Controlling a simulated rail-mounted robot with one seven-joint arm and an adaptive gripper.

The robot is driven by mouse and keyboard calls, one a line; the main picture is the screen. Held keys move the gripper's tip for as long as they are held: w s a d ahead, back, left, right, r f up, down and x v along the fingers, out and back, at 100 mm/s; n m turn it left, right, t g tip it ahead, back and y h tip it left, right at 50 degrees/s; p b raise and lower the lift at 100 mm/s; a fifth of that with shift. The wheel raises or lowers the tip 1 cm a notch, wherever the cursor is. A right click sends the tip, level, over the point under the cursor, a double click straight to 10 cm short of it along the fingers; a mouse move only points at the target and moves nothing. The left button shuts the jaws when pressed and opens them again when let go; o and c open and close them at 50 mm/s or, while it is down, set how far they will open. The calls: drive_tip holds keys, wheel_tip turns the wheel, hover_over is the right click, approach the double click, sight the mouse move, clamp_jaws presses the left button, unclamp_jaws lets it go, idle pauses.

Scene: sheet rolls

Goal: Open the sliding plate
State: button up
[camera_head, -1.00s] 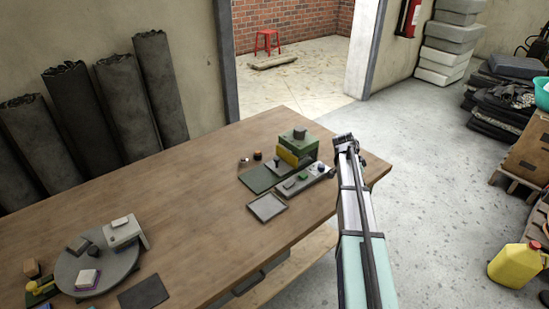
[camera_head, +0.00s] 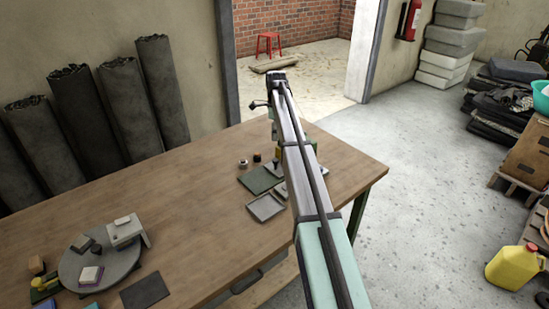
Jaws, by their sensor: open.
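A cluster of small fixtures stands at the far right of the wooden table. It includes a flat dark green plate (camera_head: 261,180) and a shallow grey tray (camera_head: 266,207). The green and yellow block stack beside them is mostly hidden behind my arm. I cannot tell which part is the sliding plate, or how far open it stands. My gripper (camera_head: 259,104) shows only as a small dark part at the left of my arm's far end. It appears raised above the far side of the table, apart from the fixtures, and nothing shows held in it.
The wooden table (camera_head: 190,205) has a wide bare middle. A round grey disc (camera_head: 112,265) with several blocks stands at the front left, beside a dark flat pad (camera_head: 146,291). Dark sheet rolls (camera_head: 130,105) lean on the wall behind. Two small knobs stand near the green plate.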

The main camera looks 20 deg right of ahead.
sight(275, 160)
wheel_tip(275, 160, down, 14)
drive_tip(key=p, duration=0.2)
drive_tip(key=shift+r+p, duration=0.2)
drive_tip(key=shift+p, duration=0.2)
clamp_jaws()
